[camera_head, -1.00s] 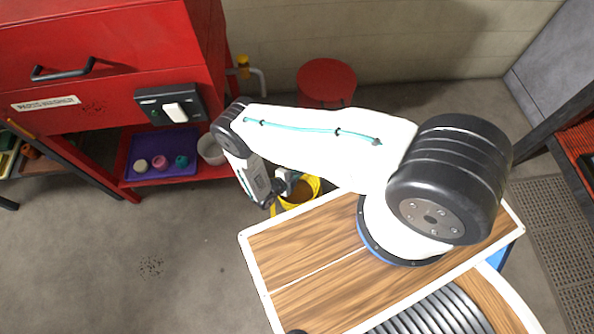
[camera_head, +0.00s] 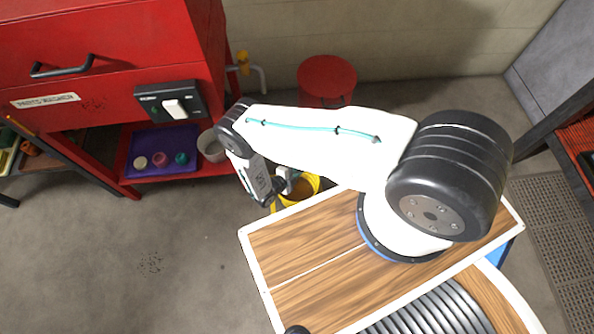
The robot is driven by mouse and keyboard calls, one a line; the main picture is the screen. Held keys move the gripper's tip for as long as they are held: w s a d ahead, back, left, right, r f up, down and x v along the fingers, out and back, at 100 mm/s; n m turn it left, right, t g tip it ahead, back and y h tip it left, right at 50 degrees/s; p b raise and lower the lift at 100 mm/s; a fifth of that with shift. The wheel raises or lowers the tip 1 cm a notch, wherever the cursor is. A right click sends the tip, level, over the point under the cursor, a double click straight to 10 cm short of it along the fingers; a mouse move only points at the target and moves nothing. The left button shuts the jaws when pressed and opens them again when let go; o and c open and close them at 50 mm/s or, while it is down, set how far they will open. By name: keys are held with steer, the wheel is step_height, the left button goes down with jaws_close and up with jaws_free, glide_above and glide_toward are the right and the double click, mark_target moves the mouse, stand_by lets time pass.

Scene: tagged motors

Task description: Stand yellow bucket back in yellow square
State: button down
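The yellow bucket (camera_head: 309,186) stands on the floor just beyond the far edge of my wooden deck. It looks upright, and its inside is brownish. My arm reaches over it and hides its left and upper parts. My gripper (camera_head: 279,188) is down at the bucket's rim, on its left side. The fingertips are too small and covered to tell whether they are open or shut, or whether they touch the bucket. No yellow square shows on the visible floor.
A red parts washer (camera_head: 110,50) stands at the left, with a purple mat (camera_head: 163,165) and a grey pot (camera_head: 210,146) on its lower shelf. A red lidded can (camera_head: 326,80) stands by the wall near a yellow-handled tap (camera_head: 243,63). The floor at lower left is clear.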

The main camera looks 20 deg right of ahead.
stand_by(0.4)
steer(key=c, duration=1.3)
jaws_free()
steer(key=shift+f, duration=0.1)
steer(key=shift+a, duration=0.1)
steer(key=v, duration=0.7)
steer(key=shift+a+r, duration=0.2)
steer(key=shift+a, duration=0.05)
steer(key=shift+s, duration=0.15)
